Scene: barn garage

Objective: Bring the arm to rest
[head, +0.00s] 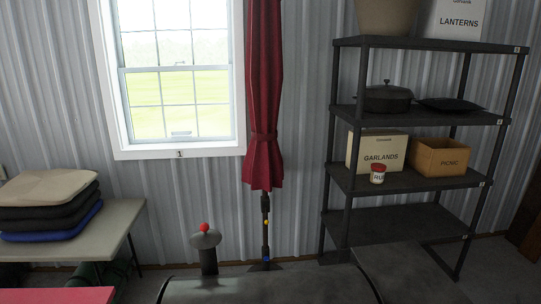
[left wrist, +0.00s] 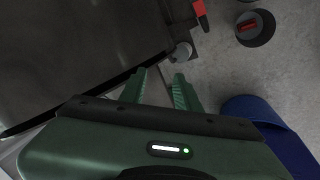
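My left gripper (left wrist: 160,88) shows only in the left wrist view. Its two green fingers are apart, with grey floor and a dark edge visible between them. It is open and empty, and nothing touches the inner faces of the fingers. A small grey round-ended part (left wrist: 181,54) lies just beyond the right fingertip; I cannot tell how far below it is. Neither arm shows in the head view, and my right gripper is in neither view.
A dark flat surface (left wrist: 70,50) lies left of the fingers. A round container (left wrist: 255,28) and a blue object (left wrist: 262,110) are at right. The head view shows a shelf (head: 415,181) with a red-lidded tub (head: 377,174), and a table (head: 121,214) with folded cushions (head: 50,205).

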